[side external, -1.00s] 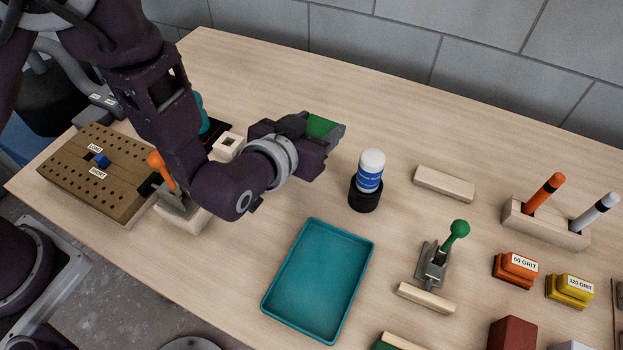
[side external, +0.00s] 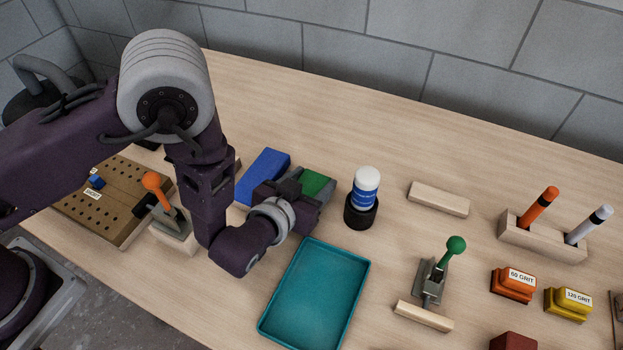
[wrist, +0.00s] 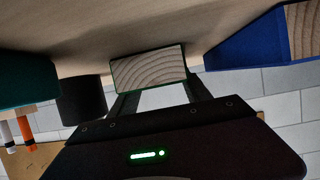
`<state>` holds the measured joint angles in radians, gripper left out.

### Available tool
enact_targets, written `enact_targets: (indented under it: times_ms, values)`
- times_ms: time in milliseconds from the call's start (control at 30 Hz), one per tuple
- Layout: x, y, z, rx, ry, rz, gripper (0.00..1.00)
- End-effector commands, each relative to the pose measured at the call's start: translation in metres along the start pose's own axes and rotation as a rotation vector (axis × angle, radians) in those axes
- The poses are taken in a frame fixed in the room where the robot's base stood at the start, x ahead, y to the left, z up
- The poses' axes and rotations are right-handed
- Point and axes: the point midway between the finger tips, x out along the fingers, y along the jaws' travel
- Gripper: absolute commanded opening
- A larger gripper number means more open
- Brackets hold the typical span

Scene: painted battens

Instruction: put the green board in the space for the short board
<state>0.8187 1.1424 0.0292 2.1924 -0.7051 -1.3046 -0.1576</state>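My gripper (side external: 297,192) is shut on the green board (side external: 316,184), low over the table right of the blue board. In the wrist view the green board (wrist: 148,73) shows its bare wood end between the fingers. I cannot tell whether it touches the table. The blue board (side external: 264,176) lies left of my gripper, partly behind my arm; it also shows in the wrist view (wrist: 250,45). The brown holed panel (side external: 120,225) at the far left has a small blue block (side external: 97,181) and a label (side external: 93,194) that read SHORT earlier. My arm hides part of that area.
A blue-and-white bottle (side external: 366,188) in a black holder (side external: 360,212) stands close right of the green board. A teal tray (side external: 315,295) lies in front. An orange-handled clamp (side external: 158,185) stands beside the panel. The table behind is clear.

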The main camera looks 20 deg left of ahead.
Motion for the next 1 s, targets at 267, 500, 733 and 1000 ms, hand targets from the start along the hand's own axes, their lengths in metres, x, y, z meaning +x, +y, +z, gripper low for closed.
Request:
enact_targets:
  times_ms: [267, 500, 733, 1000]
  values:
    - [0.000, 0.000, -0.001, 0.000, 0.000, 0.000, 0.76]
    - [-0.018, 0.001, 0.000, 0.002, -0.002, 0.003, 0.76]
    - [-0.062, -0.001, 0.003, 0.003, 0.000, 0.002, 0.76]
    - [-0.071, -0.001, 0.003, 0.000, 0.000, -0.001, 0.76]
